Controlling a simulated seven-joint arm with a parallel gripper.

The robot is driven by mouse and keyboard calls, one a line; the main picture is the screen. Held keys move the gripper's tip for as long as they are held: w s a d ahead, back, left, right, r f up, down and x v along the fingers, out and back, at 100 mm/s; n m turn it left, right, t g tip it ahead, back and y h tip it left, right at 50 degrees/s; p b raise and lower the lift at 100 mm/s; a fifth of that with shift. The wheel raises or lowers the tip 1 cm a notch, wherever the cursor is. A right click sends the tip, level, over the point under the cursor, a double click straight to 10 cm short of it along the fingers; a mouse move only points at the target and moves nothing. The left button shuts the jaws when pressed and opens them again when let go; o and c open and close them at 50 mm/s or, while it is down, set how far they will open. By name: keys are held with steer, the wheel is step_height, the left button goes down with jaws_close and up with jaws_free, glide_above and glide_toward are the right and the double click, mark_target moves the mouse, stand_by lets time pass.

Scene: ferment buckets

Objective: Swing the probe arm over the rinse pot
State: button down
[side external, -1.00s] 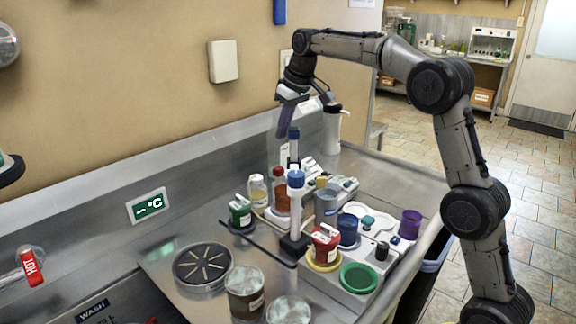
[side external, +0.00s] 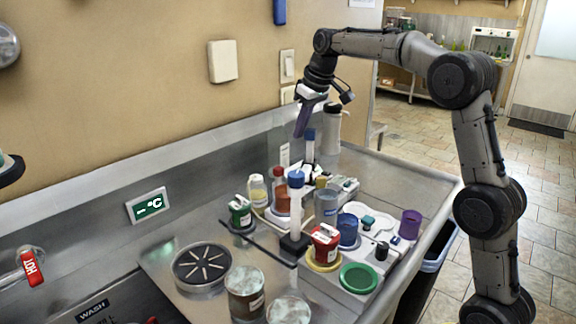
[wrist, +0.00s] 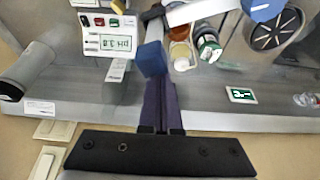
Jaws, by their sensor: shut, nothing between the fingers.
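The probe arm has a white post (side external: 296,212) with a blue top on a black base. A pale arm (wrist: 202,11) runs from it to a blue-capped upright piece (side external: 309,135), whose blue end (wrist: 152,60) also shows in the wrist view. My gripper (side external: 300,134) is shut and empty, its purple fingers pointing down beside the blue cap. In the wrist view the fingertips (wrist: 162,83) are right at the blue end; I cannot tell if they touch. A grey-blue labelled pot (side external: 326,205) stands right of the post; I cannot tell whether it is the rinse pot.
A red bucket (side external: 325,245), a green bucket (side external: 240,213), a blue cup (side external: 347,231) and a purple cup (side external: 410,223) crowd the steel counter. Glass jars (side external: 245,292) stand in front. A white-grey dispenser (side external: 332,130) stands near the wall behind my gripper.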

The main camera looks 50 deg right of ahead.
mark_target(314, 129)
steer(key=shift+s+d, duration=0.5)
steer(key=shift+s, duration=0.15)
steer(key=s, duration=0.1)
steer(key=s+d, duration=0.1)
steer(key=s, duration=0.1)
steer(key=shift+d, duration=0.15)
steer(key=shift+w, duration=0.1)
steer(key=shift+w+a, duration=0.25)
steer(key=shift+w, duration=0.4)
steer(key=shift+r, duration=3.05)
steer(key=shift+s, duration=0.1)
